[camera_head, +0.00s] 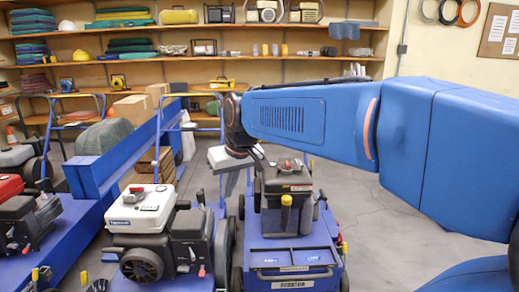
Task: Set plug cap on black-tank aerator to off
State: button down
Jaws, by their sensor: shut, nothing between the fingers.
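The black-tank aerator (285,184) stands just right of the picture's middle, on a blue wheeled chassis (294,262). A dark cap with red on it (290,164) sits on top of its tank. A yellow-topped upright part (286,202) shows at its front. I cannot tell which part is the plug cap or how it is set. My gripper (229,190) hangs from the wrist at upper left of the black tank, fingers pointing down, shut and empty. It appears apart from the aerator, though the depth between them is unclear.
A white-tank aerator (140,208) stands close on the left, and a red-tank one (12,188) at the far left. A blue cart (96,174) with boxes is behind them. Shelves (180,60) line the back wall. The floor (375,215) right of the black-tank aerator is clear.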

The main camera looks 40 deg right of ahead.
jog(key=w+d+r+m+y, duration=0.1)
jog(key=w+d+r, duration=0.1)
jog(key=w+d, duration=1.05)
jog(key=w+d+r+m, duration=0.2)
jog(key=w+d, duration=0.8)
jog(key=w, duration=0.6)
jog(key=w+d+f+m+t, duration=0.1)
jog(key=w+d+f, duration=0.3)
jog(key=d, duration=0.7)
jog(key=w+d+f+t, duration=0.1)
jog(key=w+d+f, duration=0.3)
jog(key=d, duration=0.6)
jog(key=w+d+f+m, duration=0.1)
jog(key=w+d+f, duration=0.35)
jog(key=d, duration=0.65)
jog(key=w+a+f, duration=0.5)
jog(key=w+f, duration=0.2)
jog(key=f, duration=0.1)
jog(key=shift+w+f, duration=0.15)
jog(key=shift+w, duration=0.25)
